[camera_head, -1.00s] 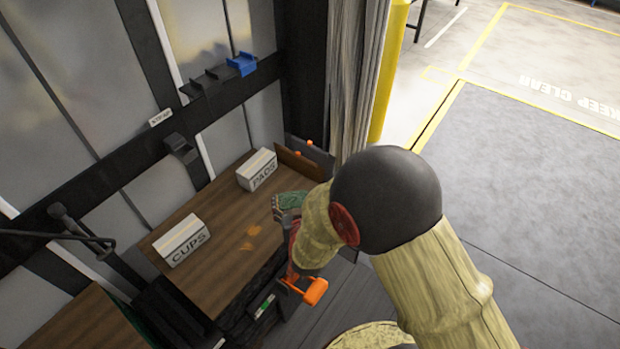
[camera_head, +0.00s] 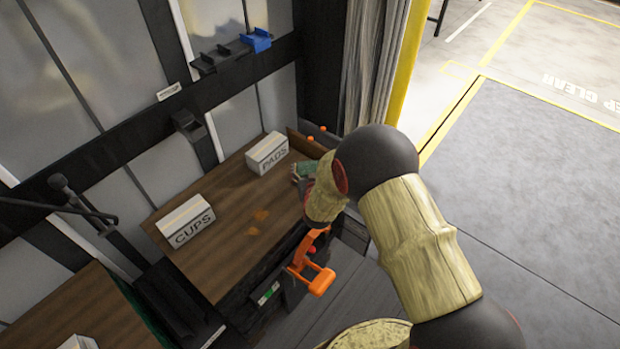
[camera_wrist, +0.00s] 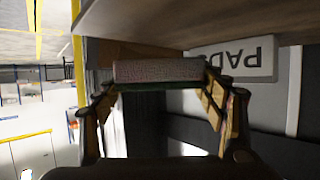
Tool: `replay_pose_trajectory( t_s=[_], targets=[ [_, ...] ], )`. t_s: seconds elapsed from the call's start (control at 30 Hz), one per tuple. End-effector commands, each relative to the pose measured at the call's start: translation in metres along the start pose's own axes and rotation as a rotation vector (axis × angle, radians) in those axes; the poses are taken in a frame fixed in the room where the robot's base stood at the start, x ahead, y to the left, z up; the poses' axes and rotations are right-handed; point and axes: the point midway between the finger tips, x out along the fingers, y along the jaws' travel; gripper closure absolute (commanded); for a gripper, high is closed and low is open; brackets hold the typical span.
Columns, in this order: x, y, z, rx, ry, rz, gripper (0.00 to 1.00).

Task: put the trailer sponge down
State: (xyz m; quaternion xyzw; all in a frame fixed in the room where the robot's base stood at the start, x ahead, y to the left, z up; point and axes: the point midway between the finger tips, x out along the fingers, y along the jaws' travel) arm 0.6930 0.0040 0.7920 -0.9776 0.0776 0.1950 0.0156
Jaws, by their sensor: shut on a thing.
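The sponge is a block with a pinkish-grey face (camera_wrist: 158,71) and a green layer, held across my gripper (camera_wrist: 160,86) in the wrist view. The fingers are shut on its two ends. In the head view only a small green part of the sponge (camera_head: 304,169) shows; my own arm hides the rest and most of the gripper. The sponge is by the right end of the brown worktop (camera_head: 215,262), near the PADS box (camera_head: 267,153). I cannot tell whether it touches the worktop.
A CUPS box (camera_head: 187,222) stands on the worktop's left part. Orange stains (camera_head: 257,222) mark the bare middle. An orange handle (camera_head: 315,277) sticks out at the front edge. A blue holder (camera_head: 257,40) is on the wall rail. Grey floor lies open at the right.

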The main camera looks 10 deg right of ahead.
Motion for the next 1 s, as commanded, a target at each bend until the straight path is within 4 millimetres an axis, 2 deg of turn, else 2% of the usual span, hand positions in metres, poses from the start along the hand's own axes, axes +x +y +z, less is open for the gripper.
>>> replay_pose_trajectory(
  t_s=[0.17, 0.3, 0.4, 0.8, 0.83, 1.0],
  targets=[
    [0.011, 0.001, 0.006, 0.000, 0.000, 0.000, 0.40],
    [0.021, 0.002, 0.028, -0.001, -0.002, 0.000, 0.40],
    [0.025, 0.001, 0.036, -0.001, -0.001, 0.000, 0.40],
    [0.026, 0.001, 0.038, 0.000, 0.000, 0.000, 0.40],
    [0.025, 0.001, 0.038, 0.000, 0.000, 0.000, 0.27],
    [0.025, 0.001, 0.037, 0.000, -0.001, 0.000, 0.18]
  ],
)
